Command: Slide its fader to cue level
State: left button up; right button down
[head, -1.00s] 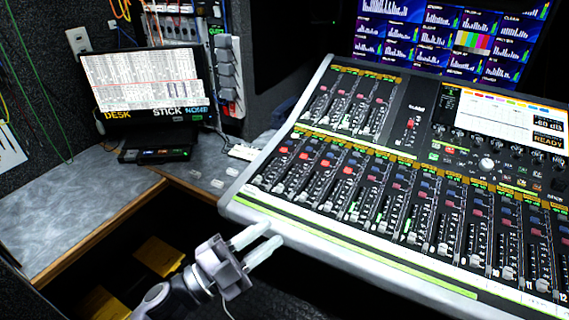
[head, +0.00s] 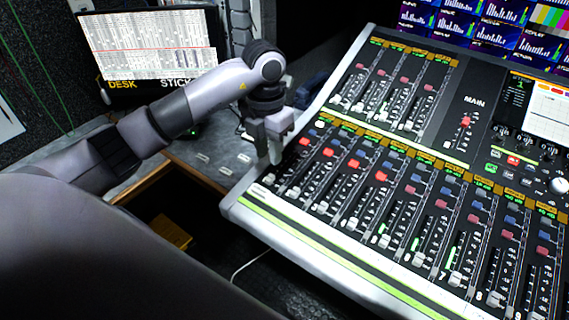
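The mixing console (head: 330,245) fills the right half of the head view. Its lower bank has a row of channel faders with pale caps, mostly near the bottom of their slots; one cap (head: 320,207) shows clearly. My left gripper (head: 275,160) points down at the console's left edge, by the leftmost lower channel. Its fingers look close together, but I cannot tell whether they are shut or touching anything. My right gripper is out of view.
A laptop-like screen (head: 140,45) stands on the side desk (head: 60,145) at left, partly behind my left arm. Monitors (head: 470,30) hang beyond the console. The console's raised frame edge (head: 240,210) lies just below the gripper. A dark gap separates desk and console.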

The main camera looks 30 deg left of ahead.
aim_at(270, 176)
pick_arm(q)
jog(key=shift+a+f+p, duration=0.1)
jog(key=shift+f+p, duration=0.2)
jog(key=shift+f, duration=3.2)
grip_shut()
